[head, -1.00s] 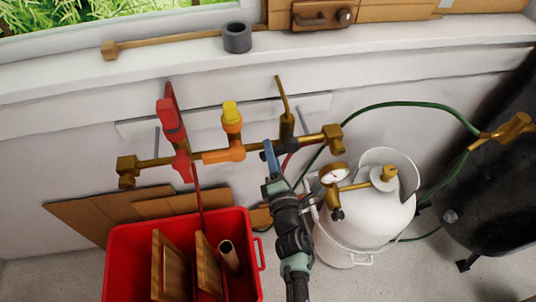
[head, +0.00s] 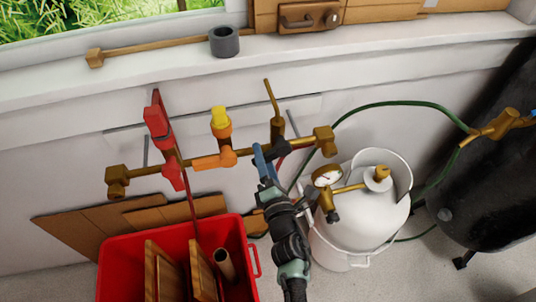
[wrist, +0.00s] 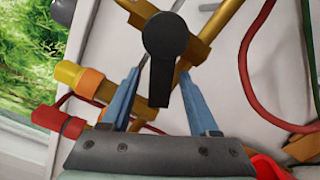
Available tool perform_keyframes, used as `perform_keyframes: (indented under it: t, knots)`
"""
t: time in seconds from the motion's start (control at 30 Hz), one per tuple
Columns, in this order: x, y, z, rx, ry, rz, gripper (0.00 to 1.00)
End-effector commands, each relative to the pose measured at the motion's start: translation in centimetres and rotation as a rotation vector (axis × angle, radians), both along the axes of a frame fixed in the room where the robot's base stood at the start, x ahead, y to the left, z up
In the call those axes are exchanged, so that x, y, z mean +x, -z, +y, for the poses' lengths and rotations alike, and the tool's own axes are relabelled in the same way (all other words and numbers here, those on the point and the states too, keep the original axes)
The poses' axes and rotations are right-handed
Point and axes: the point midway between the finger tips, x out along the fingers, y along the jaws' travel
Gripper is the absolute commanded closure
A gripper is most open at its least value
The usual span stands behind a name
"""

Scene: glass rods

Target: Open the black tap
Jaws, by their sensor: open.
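The black tap (head: 284,151) sits on the brass pipe at the right part of the manifold, below a thin brass stem. In the wrist view the black tap (wrist: 167,40) shows as a round head with a flat lever pointing down toward my gripper. My gripper (head: 260,160) is open, just in front of and beside the tap. In the wrist view its two blue fingers (wrist: 160,82) stand on either side of the lever, with a gap visible on each side. The far side of the tap is hidden.
A red tap (head: 160,125) and a yellow-topped orange tap (head: 221,130) share the pipe to the left. A white gas cylinder (head: 360,230) with a gauge (head: 326,176) stands close on the right. A red crate (head: 125,275) sits below left. A green hose (head: 400,103) arches at right.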

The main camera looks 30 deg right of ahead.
Motion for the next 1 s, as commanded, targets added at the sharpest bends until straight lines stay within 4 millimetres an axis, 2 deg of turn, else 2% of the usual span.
perform_keyframes:
  t: [0.17, 0.7, 0.83, 1.0]
  knots:
    - [-1.7, 0.3, 0.5, 0.0, -0.001, 0.003, 0.39]
    - [-10.5, 0.2, 3.0, 0.0, 0.001, 0.002, 0.39]
    - [-11.7, 0.1, 3.3, -0.001, 0.001, 0.001, 0.39]
    - [-12.3, 0.0, 3.5, 0.0, 0.001, 0.0, 0.39]
